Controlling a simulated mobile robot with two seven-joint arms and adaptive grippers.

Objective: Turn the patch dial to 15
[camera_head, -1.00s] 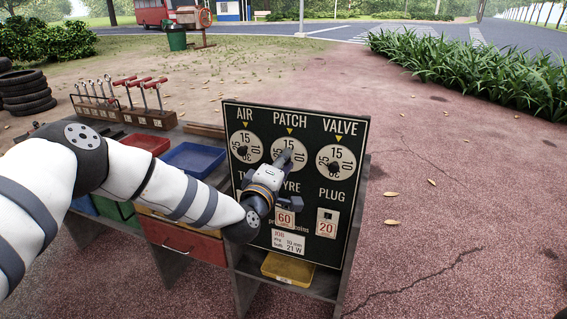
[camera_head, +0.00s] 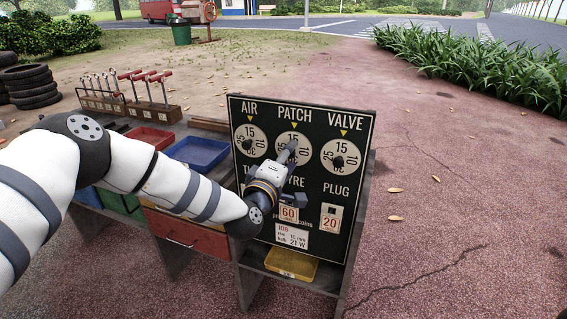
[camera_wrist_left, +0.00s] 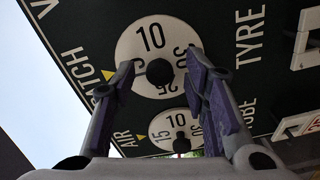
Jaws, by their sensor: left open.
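The patch dial (camera_head: 295,142) is the middle white dial on the dark upright board (camera_head: 350,200), below a yellow triangle mark. Its 15 shows at the top near the triangle, with 10 to the right; the gripper covers its lower part. My left gripper (camera_head: 291,154) is in front of this dial. In the left wrist view, the gripper (camera_wrist_left: 160,85) is open, with one finger on each side of the dial's dark knob (camera_wrist_left: 160,72). Whether the fingers touch the knob is unclear. The left finger hides the dial's edge near the triangle. My right gripper is not in view.
The air dial (camera_head: 250,132) and valve dial (camera_head: 341,148) flank the patch dial closely. Number cards and a job card (camera_head: 292,236) are below. A yellow tray (camera_head: 291,263) sits under the board. Blue (camera_head: 197,150) and red (camera_head: 150,136) trays are to the left.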

